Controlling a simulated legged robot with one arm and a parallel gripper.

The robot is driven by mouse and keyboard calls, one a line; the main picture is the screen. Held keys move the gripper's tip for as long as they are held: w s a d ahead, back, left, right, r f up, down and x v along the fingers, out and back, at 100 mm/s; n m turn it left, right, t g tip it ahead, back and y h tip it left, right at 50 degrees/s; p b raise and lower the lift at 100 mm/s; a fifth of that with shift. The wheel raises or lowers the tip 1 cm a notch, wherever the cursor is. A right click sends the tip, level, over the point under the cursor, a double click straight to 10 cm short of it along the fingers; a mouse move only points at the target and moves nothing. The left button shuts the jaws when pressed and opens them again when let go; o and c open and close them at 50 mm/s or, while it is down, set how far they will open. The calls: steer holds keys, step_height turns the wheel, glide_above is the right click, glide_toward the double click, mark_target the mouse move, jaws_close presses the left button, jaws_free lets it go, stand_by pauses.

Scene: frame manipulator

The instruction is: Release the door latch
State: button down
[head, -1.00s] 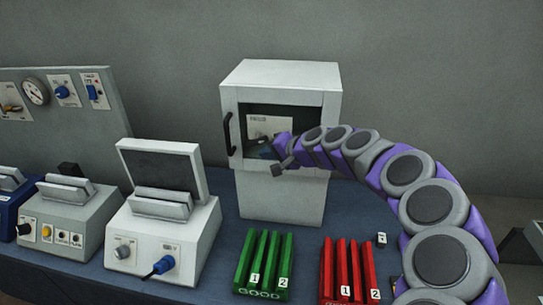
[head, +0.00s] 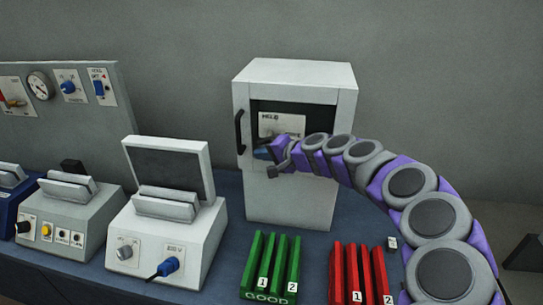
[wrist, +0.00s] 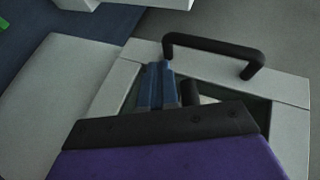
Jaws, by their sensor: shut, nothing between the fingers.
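A white cabinet (head: 295,75) has a framed door with a dark window and a black bar handle (head: 239,132) on its left side. The handle also shows in the wrist view (wrist: 215,45), standing out from the door frame. My gripper (head: 263,153) is in front of the window's left part, a little right of the handle. In the wrist view its blue fingers (wrist: 158,85) are together and empty, apart from the handle. A short dark cylinder (wrist: 190,92) is beside them; I cannot tell whether it is the latch. No latch is clearly visible.
A white label (head: 282,125) is behind the window. White (head: 165,235) and grey (head: 75,215) instruments stand left of the cabinet. The blue tabletop is clear around the cabinet's front left.

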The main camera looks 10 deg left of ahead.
steer(key=shift+d+r, duration=0.2)
steer(key=shift+d, duration=0.65)
stand_by(0.6)
